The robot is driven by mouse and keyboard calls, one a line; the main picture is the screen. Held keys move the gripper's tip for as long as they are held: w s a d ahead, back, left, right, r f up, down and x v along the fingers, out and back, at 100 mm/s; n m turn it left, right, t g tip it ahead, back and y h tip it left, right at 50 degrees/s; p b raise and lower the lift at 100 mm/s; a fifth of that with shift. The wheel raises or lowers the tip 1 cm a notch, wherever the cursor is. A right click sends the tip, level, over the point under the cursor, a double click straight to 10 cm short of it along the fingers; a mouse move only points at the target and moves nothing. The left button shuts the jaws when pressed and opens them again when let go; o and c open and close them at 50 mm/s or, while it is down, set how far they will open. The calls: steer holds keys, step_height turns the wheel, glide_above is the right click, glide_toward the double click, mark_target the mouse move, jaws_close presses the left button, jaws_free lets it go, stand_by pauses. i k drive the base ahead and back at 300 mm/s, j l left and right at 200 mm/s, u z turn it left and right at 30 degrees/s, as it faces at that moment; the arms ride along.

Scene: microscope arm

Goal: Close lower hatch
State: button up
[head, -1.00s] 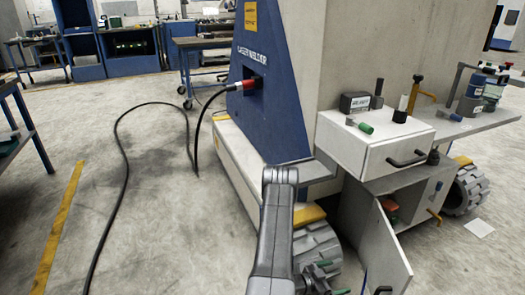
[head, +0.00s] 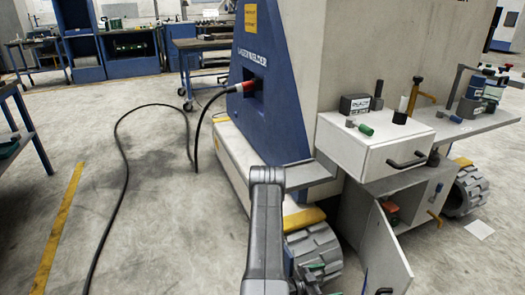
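The lower hatch (head: 388,252) is a pale grey door under the white drawer box, on the right side of the head view. It stands swung outward, open, with a dark handle (head: 383,291) near its lower edge at the bottom of the picture. Behind it the compartment (head: 412,208) shows red and green items inside. My arm rises from the bottom centre, left of the hatch. What seems to be my gripper (head: 327,279), with green parts, shows only partly beside the arm, left of the hatch and apart from it. Its opening is not clear.
A white drawer (head: 395,155) with a black handle sits shut above the hatch. Tools and bottles stand on the shelf (head: 470,125). Grey ribbed wheels (head: 318,250) flank the compartment. A black cable (head: 122,160) lies on the open floor at left.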

mark_target(389, 273)
steer(key=u, duration=1.9)
steer(key=k+l+u, duration=0.1)
steer(key=u, duration=0.4)
steer(key=k+u, duration=0.7)
steer(key=k, duration=0.2)
steer(key=k+j+u, duration=0.2)
steer(key=k+u, duration=0.5)
steer(key=k, duration=0.45)
